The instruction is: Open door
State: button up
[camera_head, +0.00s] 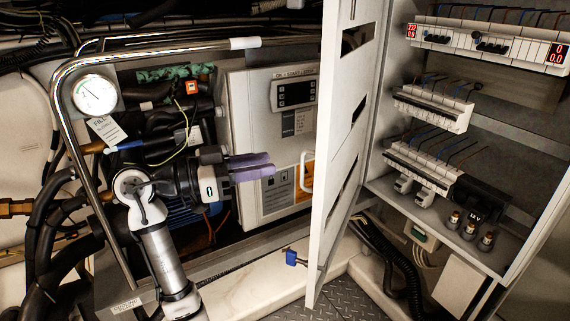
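A white cabinet door (342,140) with dark slots stands swung open, seen nearly edge-on in the middle of the view. A pale loop handle (306,172) sticks out from its left-facing side. The electrical cabinet (376,150) behind it shows its inside to the right. My gripper (262,167) has purple fingers that point right, towards the handle, and appear a little left of it. They look apart from the handle and hold nothing that I can see. The fingers overlap in this view, so their gap is unclear. A blue key or tag (291,258) hangs by the door's lower part.
A bent metal tube frame (85,160) with a gauge (95,94) stands left, around hoses and pipes. A grey control box (270,130) is behind my gripper. Breaker rows (430,106) fill the cabinet. Dark cables (395,260) run below it. Tread-plate floor (345,295) shows at the bottom.

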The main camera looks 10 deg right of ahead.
jog(key=a, duration=0.6)
jog(key=shift+s+b, duration=0.3)
jog(key=shift+s, duration=0.1)
